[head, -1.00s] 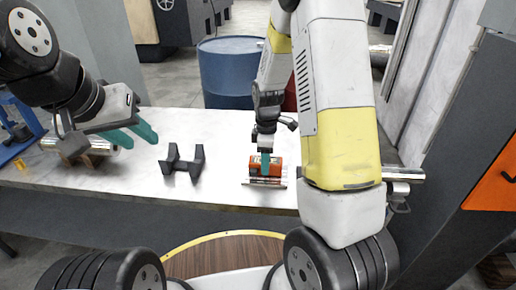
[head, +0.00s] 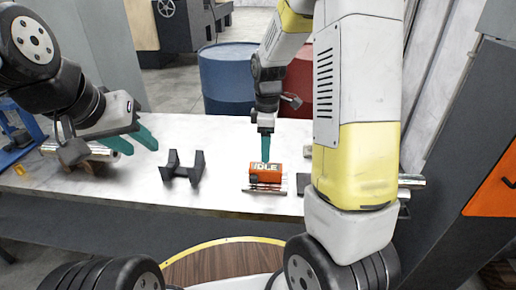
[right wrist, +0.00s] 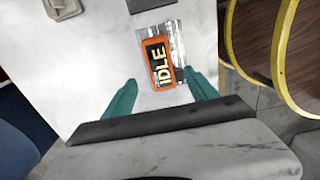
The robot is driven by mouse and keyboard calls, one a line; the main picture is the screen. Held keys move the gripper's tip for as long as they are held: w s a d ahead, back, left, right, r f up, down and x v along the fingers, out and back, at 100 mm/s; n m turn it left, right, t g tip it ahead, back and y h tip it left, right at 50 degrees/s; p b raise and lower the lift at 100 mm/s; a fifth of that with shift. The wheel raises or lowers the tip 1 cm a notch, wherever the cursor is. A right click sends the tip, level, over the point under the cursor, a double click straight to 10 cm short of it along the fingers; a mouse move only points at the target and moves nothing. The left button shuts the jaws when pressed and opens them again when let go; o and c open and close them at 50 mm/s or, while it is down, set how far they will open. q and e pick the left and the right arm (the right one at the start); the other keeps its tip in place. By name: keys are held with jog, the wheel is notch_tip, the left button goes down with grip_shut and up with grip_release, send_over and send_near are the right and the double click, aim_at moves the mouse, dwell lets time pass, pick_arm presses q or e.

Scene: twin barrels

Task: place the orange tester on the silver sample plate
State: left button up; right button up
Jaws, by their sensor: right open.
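The orange tester (head: 266,173), with a dark face lettered "IDLE", lies on the silver sample plate (head: 262,190). In the right wrist view the tester (right wrist: 158,63) lies over the plate (right wrist: 178,42), whose shiny surface shows beside it, and sits slightly askew. My right gripper (head: 266,148) is above the tester, fingers pointing down. In the right wrist view my right gripper (right wrist: 162,94) is open and empty, one finger on each side, apart from the tester. My left gripper (head: 138,145) is open and empty at the left of the table.
A black cradle-like stand (head: 182,168) is on the table (head: 222,145) left of the plate. A silver cylinder (head: 98,152) lies near my left gripper. Blue (head: 226,78) and red (head: 299,88) barrels stand behind the table. My right arm hides the table's right part.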

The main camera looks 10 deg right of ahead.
jog(key=s+r+m+t+y, duration=0.25)
jog(key=s+r+m, duration=0.55)
jog(key=r, duration=0.6)
jog(key=s+r+m+t, duration=0.3)
jog(key=s+m, duration=0.3)
jog(key=s, duration=0.5)
jog(key=shift+a+r+t, duration=0.35)
